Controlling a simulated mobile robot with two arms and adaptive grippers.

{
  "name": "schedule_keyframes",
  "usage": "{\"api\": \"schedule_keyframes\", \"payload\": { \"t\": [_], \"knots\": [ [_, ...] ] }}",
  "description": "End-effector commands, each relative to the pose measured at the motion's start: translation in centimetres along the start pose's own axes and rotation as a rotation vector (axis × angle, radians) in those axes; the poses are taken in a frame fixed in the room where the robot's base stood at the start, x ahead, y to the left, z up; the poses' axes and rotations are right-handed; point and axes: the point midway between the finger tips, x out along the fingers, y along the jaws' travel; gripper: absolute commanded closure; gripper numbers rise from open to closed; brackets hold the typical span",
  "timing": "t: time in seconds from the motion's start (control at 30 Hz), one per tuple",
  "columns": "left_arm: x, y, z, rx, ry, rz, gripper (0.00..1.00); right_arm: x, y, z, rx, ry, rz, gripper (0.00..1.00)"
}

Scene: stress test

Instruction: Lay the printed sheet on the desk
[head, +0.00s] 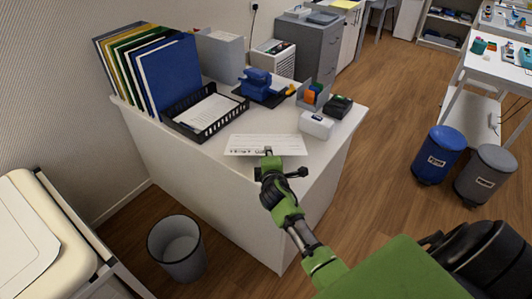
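The printed sheet (282,145), white with dark print, shows over the front part of the white desk (222,171) and looks flat. I cannot tell whether it rests fully on the desktop or sits slightly above it. My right gripper (268,153), black on a green arm, is at the sheet's near edge. Its fingertips overlap that edge in the picture. They are too small to show whether they pinch the sheet or are apart. My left gripper is not in view.
A black paper tray (232,122), blue folders (170,75), a blue device (257,82), a pen holder (312,95) and a white box (316,124) stand behind and beside the sheet. A grey bin (165,262) stands left of the desk. The desktop's near left part is clear.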

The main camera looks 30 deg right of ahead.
Motion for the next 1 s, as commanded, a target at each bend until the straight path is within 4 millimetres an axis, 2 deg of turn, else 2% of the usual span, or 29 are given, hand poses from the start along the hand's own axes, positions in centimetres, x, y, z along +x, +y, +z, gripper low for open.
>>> {"api": "schedule_keyframes", "payload": {
  "t": [0.63,0.8,1.0],
  "knots": [
    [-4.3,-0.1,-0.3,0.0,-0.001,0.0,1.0,-7.1,0.2,0.0,-0.001,0.001,-0.001,0.85],
    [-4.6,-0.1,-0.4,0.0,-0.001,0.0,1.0,-8.0,0.1,0.0,0.0,0.0,0.0,0.85],
    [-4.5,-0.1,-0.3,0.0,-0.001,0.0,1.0,-8.0,0.0,0.0,0.0,0.0,0.0,0.85]
  ]
}}
